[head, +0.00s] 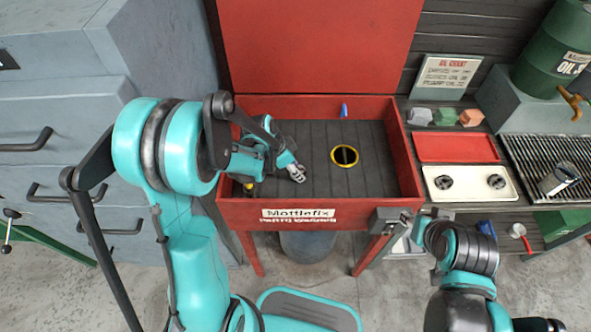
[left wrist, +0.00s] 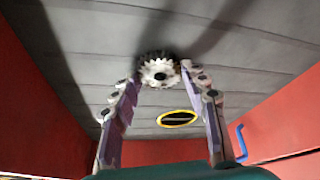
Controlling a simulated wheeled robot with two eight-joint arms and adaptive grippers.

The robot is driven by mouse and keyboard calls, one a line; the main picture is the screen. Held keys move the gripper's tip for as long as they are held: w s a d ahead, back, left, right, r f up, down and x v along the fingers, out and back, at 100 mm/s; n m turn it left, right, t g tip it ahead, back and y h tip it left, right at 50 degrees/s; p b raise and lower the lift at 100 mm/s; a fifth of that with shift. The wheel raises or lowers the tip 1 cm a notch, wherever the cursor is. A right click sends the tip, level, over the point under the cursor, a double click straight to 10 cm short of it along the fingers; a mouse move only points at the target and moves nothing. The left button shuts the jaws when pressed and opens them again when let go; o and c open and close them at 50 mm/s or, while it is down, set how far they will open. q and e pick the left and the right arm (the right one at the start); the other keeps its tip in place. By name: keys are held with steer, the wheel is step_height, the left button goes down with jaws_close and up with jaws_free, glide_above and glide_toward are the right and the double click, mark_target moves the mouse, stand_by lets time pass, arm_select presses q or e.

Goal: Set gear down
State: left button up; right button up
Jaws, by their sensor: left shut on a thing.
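A pale metal gear with a dark toothed rim (left wrist: 158,70) sits between the fingertips of my left gripper (left wrist: 160,80) in the left wrist view. The gripper is shut on it. In the head view my left gripper (head: 294,174) is inside the red parts washer (head: 300,213), low over its grey slatted floor, left of the yellow-ringed drain (head: 344,156). The gear is too small to make out clearly there. Whether it touches the floor I cannot tell.
The washer's walls surround my left gripper. The floor around the drain (left wrist: 178,119) is clear. A blue spout (head: 344,110) stands at the back wall. To the right are a cream tray (head: 470,196) with two round grey parts, a red tray (head: 457,149) and a grill rack (head: 545,150).

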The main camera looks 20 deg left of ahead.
arm_select(q)
steer(key=o, duration=1)
steer(key=shift+f, duration=0.15)
steer(key=o, duration=0.3)
steer(key=shift+o, duration=0.2)
steer(key=shift+r, duration=0.2)
steer(key=p+v, duration=0.4)
steer(key=v, duration=0.7)
steer(key=s+d+r+n+t+y, duration=0.1)
steer(key=s+r+n+t+y, duration=0.2)
steer(key=s+r+n, duration=0.7)
steer(key=shift+s+r+t+y+p, duration=0.25)
steer(key=shift+s+t, duration=0.45)
steer(key=shift+s, duration=1.25)
